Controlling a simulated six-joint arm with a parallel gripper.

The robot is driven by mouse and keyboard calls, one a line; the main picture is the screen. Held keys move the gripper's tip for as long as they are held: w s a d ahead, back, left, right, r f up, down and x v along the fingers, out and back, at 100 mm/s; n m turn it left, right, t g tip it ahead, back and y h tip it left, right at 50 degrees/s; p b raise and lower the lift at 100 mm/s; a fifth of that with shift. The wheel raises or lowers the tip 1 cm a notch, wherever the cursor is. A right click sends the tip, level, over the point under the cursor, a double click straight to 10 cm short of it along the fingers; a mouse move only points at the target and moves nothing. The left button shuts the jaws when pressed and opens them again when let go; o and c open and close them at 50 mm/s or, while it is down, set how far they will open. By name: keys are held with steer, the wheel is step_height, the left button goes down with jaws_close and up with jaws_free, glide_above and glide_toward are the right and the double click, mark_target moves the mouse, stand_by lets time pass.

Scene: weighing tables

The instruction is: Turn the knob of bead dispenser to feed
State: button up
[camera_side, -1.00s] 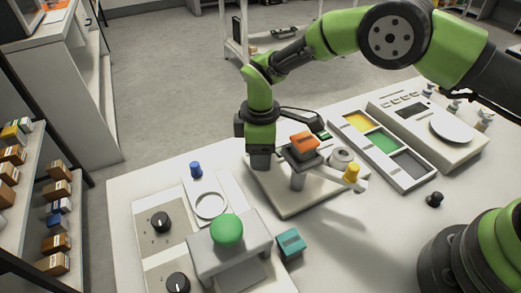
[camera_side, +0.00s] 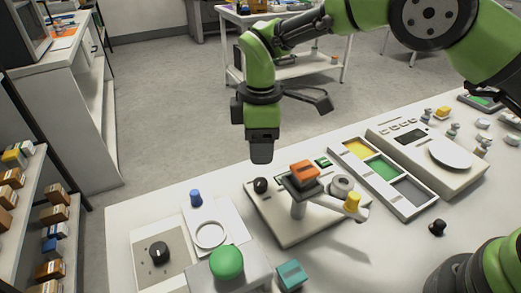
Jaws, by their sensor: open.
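No label in view says which unit is the bead dispenser. A black knob (camera_side: 261,185) stands on the back left corner of a white base plate (camera_side: 290,232), which also bears an orange block on a post. A second black knob (camera_side: 158,253) sits on a pale panel (camera_side: 143,279) at the front left, beside a grey housing with a green dome (camera_side: 227,263). The pointer setting of the first knob is too small to read. My gripper (camera_side: 262,152) is open and empty, pointing down in the air above the first knob, apart from it.
A blue peg (camera_side: 195,197) and a white ring (camera_side: 210,234) are left of the plate. A teal block (camera_side: 291,275) lies in front. A tray with yellow, green and grey compartments (camera_side: 411,211) and a scale (camera_side: 469,175) stand right.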

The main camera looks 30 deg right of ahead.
mark_target(260, 182)
step_height(260, 182, down, 10)
steer(key=n, duration=0.9)
steer(key=shift+a+r+n, duration=0.1)
steer(key=shift+r+n, duration=0.1)
steer(key=shift+n, duration=0.1)
steer(key=shift+c, duration=0.5)
steer(key=c, duration=0.8)
steer(key=shift+c, duration=0.2)
